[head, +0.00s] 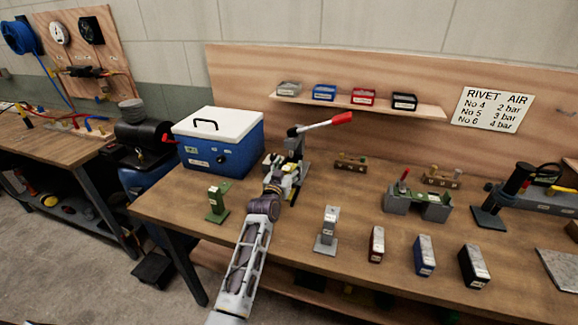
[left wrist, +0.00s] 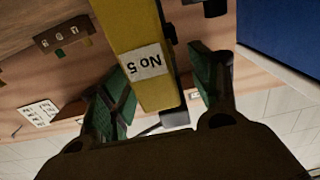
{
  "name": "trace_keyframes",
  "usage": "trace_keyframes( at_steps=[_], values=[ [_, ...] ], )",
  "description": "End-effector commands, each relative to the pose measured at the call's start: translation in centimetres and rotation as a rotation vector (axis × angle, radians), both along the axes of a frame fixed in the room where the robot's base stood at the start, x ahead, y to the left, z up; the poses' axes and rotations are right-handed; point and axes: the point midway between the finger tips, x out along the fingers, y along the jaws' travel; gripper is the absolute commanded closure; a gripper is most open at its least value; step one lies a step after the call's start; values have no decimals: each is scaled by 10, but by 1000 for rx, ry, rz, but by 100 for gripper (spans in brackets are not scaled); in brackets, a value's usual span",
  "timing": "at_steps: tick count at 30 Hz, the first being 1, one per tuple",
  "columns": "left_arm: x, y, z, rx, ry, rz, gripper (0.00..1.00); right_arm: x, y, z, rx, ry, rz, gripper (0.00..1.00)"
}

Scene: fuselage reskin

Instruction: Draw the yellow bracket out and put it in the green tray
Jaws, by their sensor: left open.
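In the left wrist view, a yellow bracket (left wrist: 140,45) with a white "No 5" label runs down from the top edge between the two fingers of my left gripper (left wrist: 160,75). The green-padded fingers are open, one on each side, with visible gaps. In the head view, my left gripper (head: 281,187) is at the foot of the lever tool (head: 295,147) with the red handle. There the gripper and tool hide most of the bracket. I cannot make out a green tray for certain. My right gripper is not in view.
A blue cooler (head: 222,150) with a white lid stands behind left, and a green stand (head: 217,202) left of my arm. A grey post (head: 327,230) and red, blue and black blocks (head: 424,256) stand to the right. Small bins (head: 324,92) line the shelf.

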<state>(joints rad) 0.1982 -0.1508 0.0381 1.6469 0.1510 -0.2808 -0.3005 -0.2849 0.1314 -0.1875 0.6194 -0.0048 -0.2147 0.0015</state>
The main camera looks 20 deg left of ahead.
Motion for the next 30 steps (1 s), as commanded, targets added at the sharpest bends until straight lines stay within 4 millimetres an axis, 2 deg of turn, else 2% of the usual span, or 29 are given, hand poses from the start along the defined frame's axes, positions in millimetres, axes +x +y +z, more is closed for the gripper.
trace_keyframes(
  at_steps=[7,20,30],
  values=[
    [14,-1,1,0,-1,0,38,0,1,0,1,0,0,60],
    [16,-1,0,0,0,0,39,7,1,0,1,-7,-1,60],
    [16,-1,0,0,0,0,82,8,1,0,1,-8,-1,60]
  ],
)
